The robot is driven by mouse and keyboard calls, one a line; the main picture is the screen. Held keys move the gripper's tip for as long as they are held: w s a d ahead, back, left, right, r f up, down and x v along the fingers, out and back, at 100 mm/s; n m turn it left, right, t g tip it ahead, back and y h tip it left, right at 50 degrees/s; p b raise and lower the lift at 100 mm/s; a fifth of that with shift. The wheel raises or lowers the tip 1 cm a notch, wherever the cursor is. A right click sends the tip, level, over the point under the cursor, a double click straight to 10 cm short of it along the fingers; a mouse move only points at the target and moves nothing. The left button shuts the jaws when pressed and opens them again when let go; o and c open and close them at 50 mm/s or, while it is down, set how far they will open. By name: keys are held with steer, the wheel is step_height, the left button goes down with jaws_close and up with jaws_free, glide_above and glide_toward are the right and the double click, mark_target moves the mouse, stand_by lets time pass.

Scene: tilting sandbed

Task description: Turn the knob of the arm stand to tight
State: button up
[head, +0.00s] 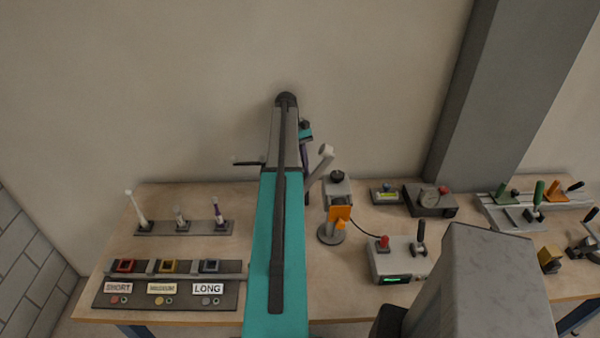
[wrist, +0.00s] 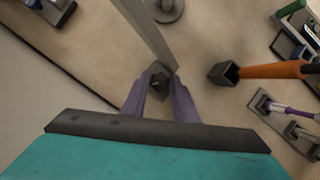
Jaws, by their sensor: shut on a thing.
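My gripper (wrist: 159,88) has two purple fingers below a teal body. In the wrist view they are closed on both sides of a small dark knob (wrist: 158,79). The knob sits at the end of a pale grey bar of the arm stand (wrist: 143,30). In the head view, the stand's pale upper end (head: 323,157) shows just right of my teal arm, beside a purple finger (head: 305,157). The knob's marking and turn position cannot be read, and my arm hides much of this area in the head view.
An orange bar with a dark square end (wrist: 270,71) lies close to the fingers in the wrist view. A control box with a red button (head: 398,260) stands to the right. A rack of upright tools (head: 184,228) and labelled trays (head: 170,293) lie left. The wall is behind.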

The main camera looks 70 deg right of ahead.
steer(key=shift+s+d, duration=0.1)
steer(key=shift+d, duration=0.05)
steer(key=o, duration=1)
